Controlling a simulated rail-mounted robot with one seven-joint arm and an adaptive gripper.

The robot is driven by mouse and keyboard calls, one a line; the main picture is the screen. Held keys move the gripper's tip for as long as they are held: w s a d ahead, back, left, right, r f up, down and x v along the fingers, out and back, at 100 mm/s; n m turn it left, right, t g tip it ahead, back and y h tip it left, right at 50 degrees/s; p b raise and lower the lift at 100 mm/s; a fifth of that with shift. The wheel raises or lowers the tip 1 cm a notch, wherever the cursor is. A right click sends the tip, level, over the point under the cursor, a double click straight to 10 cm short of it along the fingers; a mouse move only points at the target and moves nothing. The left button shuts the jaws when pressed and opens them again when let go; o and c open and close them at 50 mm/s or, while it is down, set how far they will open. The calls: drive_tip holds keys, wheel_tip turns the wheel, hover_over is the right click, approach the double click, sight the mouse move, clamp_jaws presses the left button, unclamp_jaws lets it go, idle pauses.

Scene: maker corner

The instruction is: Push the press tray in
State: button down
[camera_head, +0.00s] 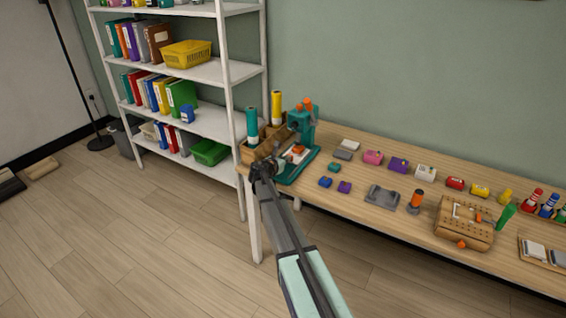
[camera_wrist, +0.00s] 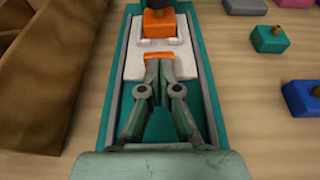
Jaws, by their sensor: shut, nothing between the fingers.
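The teal press (camera_head: 305,128) stands at the back left of the table, with an orange knob on top. Its tray (camera_wrist: 136,62) is a white plate between the grey side rails of the teal base (camera_wrist: 199,60). An orange block (camera_wrist: 158,25) sits on the tray, beneath a dark part of the press. The tray's front edge has an orange strip (camera_wrist: 160,55). My gripper (camera_wrist: 160,66) is shut and empty over the base, its fingertips at this strip; I cannot tell whether they touch it. In the head view my wrist hides part of the press front.
A wooden box (camera_head: 248,154) with teal and yellow rolls stands close left of the press. A small teal block (camera_head: 333,167) and blue block (camera_head: 325,182) lie to the right. A white shelf (camera_head: 226,70) stands behind left.

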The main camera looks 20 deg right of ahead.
drive_tip(key=shift+w+r, duration=0.1)
drive_tip(key=shift+r, duration=0.05)
drive_tip(key=f+b+v, duration=0.1)
drive_tip(key=b+v, duration=0.1)
drive_tip(key=v, duration=1.1)
drive_tip(key=shift+s+a+f, duration=0.2)
drive_tip(key=shift+s+a, duration=0.25)
drive_tip(key=shift+a, duration=0.05)
